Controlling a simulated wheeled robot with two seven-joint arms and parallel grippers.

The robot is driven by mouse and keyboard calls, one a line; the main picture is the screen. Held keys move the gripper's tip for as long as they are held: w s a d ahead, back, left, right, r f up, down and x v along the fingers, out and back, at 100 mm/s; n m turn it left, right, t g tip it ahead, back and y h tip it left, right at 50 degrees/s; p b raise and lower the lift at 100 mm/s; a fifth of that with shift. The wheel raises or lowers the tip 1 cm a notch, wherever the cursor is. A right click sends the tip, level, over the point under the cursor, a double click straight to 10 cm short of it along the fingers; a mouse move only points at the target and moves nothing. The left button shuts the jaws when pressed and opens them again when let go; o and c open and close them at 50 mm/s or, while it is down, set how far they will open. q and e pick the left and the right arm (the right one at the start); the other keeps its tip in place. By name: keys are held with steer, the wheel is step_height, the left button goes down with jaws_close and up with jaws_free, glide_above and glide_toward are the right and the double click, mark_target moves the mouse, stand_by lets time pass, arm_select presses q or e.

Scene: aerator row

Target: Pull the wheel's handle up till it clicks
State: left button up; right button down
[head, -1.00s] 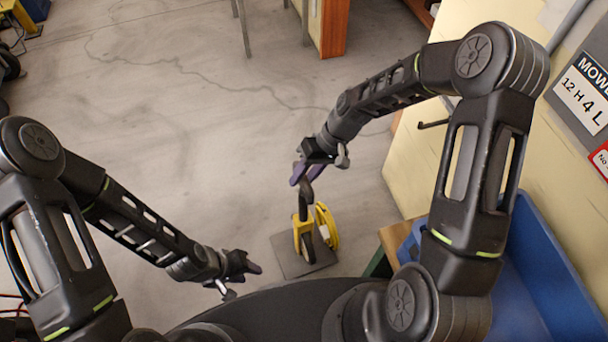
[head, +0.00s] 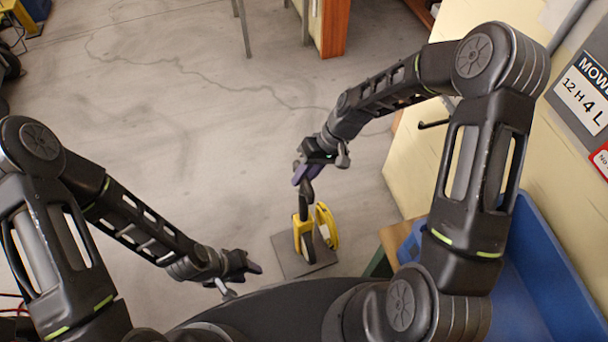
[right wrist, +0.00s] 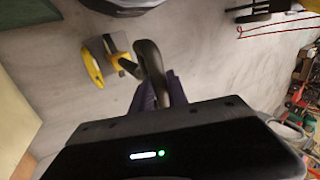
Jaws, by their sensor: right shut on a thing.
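The yellow wheel device (head: 304,236) stands on a dark square plate (head: 290,262) on the floor, with a round yellow part (head: 327,226) at its right. Its dark handle (head: 304,207) rises from the yellow body. My right gripper (head: 304,178), with purple fingers, is shut on the top of the handle. In the right wrist view the dark handle (right wrist: 151,68) runs down between the purple fingers, with the yellow body (right wrist: 122,62) beyond. The exact contact is partly hidden by the gripper. My left gripper (head: 240,275) hangs empty at the left; its jaw opening is unclear.
A cream cabinet (head: 425,165) with a hook stands to the right of the device. A blue bin (head: 535,265) and a wooden edge (head: 396,236) lie at the lower right. The cracked concrete floor (head: 190,110) to the left is clear.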

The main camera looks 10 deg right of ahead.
steer(key=shift+r, duration=0.1)
step_height(320, 180, up, 20)
steer(key=p, duration=1.3)
steer(key=shift+p, duration=0.35)
steer(key=c, duration=1.2)
jaws_free()
steer(key=shift+f, duration=0.25)
steer(key=shift+c, duration=0.2)
steer(key=p+v, duration=0.5)
steer(key=v, duration=0.4)
stand_by(0.7)
